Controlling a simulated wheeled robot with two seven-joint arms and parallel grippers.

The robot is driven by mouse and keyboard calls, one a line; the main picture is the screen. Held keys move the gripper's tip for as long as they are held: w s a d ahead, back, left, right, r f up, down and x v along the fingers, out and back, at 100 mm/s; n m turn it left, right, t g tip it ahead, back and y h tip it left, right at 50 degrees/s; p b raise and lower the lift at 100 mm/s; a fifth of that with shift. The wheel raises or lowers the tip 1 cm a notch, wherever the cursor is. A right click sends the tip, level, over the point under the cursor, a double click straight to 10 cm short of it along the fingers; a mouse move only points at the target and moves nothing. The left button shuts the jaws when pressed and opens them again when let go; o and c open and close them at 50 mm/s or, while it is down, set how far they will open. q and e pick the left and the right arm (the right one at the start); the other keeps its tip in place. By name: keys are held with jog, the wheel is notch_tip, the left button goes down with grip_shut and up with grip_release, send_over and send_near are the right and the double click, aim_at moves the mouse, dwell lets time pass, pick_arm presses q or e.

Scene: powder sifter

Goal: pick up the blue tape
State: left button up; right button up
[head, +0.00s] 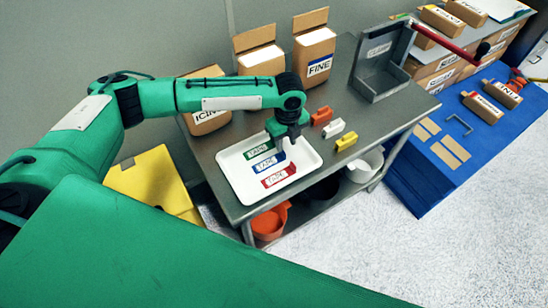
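The blue tape (266,162) lies in a white tray (233,185) on the metal table, in the head view. It lies between a green tape (258,152) and a red tape (279,176). My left gripper (291,143) points down over the tray, near the right end of the blue tape. Its fingers are small and dark here, so I cannot tell how far apart they are or whether they touch the tape. The tape's right end is partly hidden by the gripper. My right gripper is out of view.
Red (321,116), white (333,128) and yellow (346,141) blocks stand right of the tray. Open boxes (314,48) line the back, and a grey metal bin (381,78) stands at the far right of the table. An orange container (269,222) sits on the lower shelf.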

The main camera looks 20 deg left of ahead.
aim_at(284, 152)
pick_arm(q)
jog(key=f, duration=0.1)
jog(key=f+p, duration=0.1)
jog(key=f, duration=0.2)
jog(key=shift+w+a+f, duration=0.1)
jog(key=shift+a+f, duration=0.25)
jog(key=shift+f, duration=0.05)
grip_shut()
